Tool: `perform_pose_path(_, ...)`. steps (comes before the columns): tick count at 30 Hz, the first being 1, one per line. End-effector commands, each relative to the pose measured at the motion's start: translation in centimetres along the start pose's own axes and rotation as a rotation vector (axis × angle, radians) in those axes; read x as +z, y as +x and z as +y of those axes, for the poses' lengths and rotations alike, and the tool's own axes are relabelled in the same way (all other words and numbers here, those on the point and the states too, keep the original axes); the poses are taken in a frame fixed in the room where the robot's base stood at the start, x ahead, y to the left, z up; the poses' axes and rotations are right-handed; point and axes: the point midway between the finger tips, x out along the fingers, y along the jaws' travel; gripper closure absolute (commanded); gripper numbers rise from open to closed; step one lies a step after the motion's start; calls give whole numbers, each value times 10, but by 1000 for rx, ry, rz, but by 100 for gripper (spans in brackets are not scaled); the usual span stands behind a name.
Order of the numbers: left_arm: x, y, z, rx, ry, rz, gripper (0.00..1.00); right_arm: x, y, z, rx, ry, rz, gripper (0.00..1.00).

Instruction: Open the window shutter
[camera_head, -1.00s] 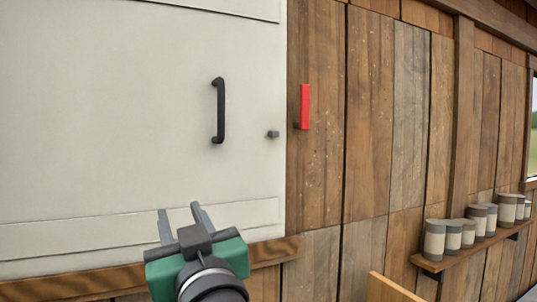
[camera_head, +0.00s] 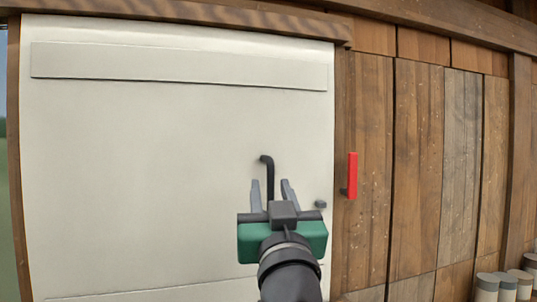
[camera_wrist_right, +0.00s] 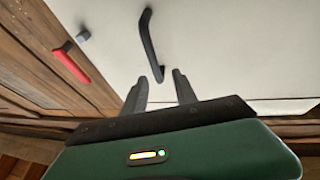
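The window shutter (camera_head: 150,150) is a large white panel filling the left and middle of the head view, and it is closed in its wooden frame. Its black bar handle (camera_head: 268,168) is near the right edge, partly hidden behind my right gripper (camera_head: 271,190). The right gripper is open, with a finger to each side of the handle's line. In the right wrist view the handle (camera_wrist_right: 147,42) ends just ahead of the open fingers (camera_wrist_right: 160,90), apart from them as far as I can tell. My left gripper is not in view.
A red latch (camera_head: 352,176) is on the plank wall right of the shutter, and a small grey knob (camera_head: 320,204) is on the shutter's edge. Several jars (camera_head: 497,286) stand at the lower right. A wooden beam (camera_head: 190,14) runs above the shutter.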

Motion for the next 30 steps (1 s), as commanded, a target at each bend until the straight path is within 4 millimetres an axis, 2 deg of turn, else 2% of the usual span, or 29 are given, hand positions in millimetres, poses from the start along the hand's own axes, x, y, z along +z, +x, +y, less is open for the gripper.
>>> perform_pose_path(1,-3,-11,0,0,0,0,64,-4,15,1,1,-1,-2,66)
perform_pose_path(6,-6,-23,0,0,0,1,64,-4,45,2,2,0,0,66)
perform_pose_path(10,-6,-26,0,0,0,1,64,-3,54,4,2,0,2,66)
perform_pose_path(17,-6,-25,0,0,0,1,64,-1,56,1,1,0,1,66)
perform_pose_path(18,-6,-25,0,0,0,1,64,-1,56,1,1,0,1,67)
perform_pose_path(26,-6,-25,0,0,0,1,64,0,57,2,3,-1,1,100)
perform_pose_path(30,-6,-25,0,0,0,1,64,-1,56,2,2,-1,2,100)
